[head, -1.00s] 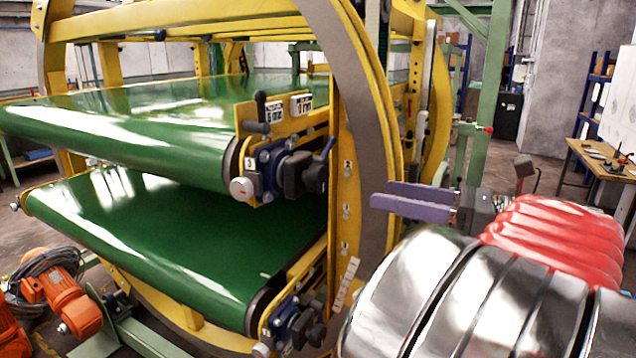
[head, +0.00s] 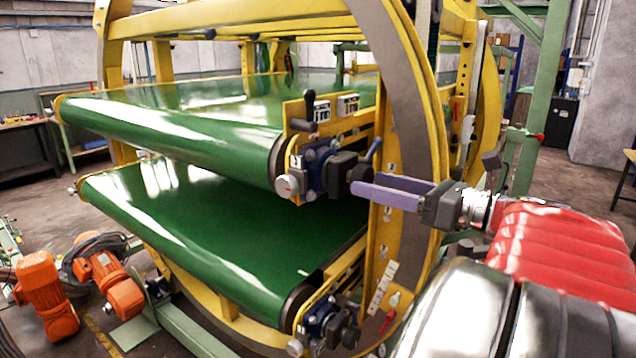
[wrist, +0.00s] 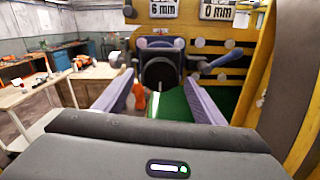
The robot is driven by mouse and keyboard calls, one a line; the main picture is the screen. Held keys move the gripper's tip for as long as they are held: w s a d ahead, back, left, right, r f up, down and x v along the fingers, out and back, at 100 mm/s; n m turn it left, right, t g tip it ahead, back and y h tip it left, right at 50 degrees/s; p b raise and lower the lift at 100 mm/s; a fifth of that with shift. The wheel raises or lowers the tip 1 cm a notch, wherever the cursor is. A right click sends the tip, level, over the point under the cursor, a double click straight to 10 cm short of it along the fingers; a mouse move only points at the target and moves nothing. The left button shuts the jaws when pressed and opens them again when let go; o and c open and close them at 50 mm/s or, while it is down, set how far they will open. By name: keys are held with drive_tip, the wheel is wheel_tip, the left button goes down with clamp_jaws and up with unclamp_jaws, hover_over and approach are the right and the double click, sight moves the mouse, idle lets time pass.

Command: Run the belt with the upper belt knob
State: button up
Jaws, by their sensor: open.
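The upper green belt (head: 190,125) ends at a blue drive unit (head: 316,165) with a black round knob (head: 360,174) facing my gripper. In the wrist view the knob (wrist: 160,73) is dark, round and centred between the fingertips, beyond them. My gripper (head: 364,188) has two purple fingers, apart and empty, pointing left at the knob. It also shows in the wrist view (wrist: 158,86). In the head view the fingertips overlap the knob's lower edge; contact cannot be told.
A black lever (head: 311,110) stands above the drive unit, and a blue-handled lever (head: 372,152) sits close by the knob. The yellow ring frame (head: 425,130) rises beside my arm. A lower belt (head: 215,220) has its own similar unit (head: 330,325). Orange motors (head: 45,295) lie at left.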

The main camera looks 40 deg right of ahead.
drive_tip(key=shift+x, duration=0.85)
drive_tip(key=shift+c, duration=0.5)
drive_tip(key=c, duration=1)
drive_tip(key=shift+o, duration=0.2)
drive_tip(key=shift+n, duration=0.5)
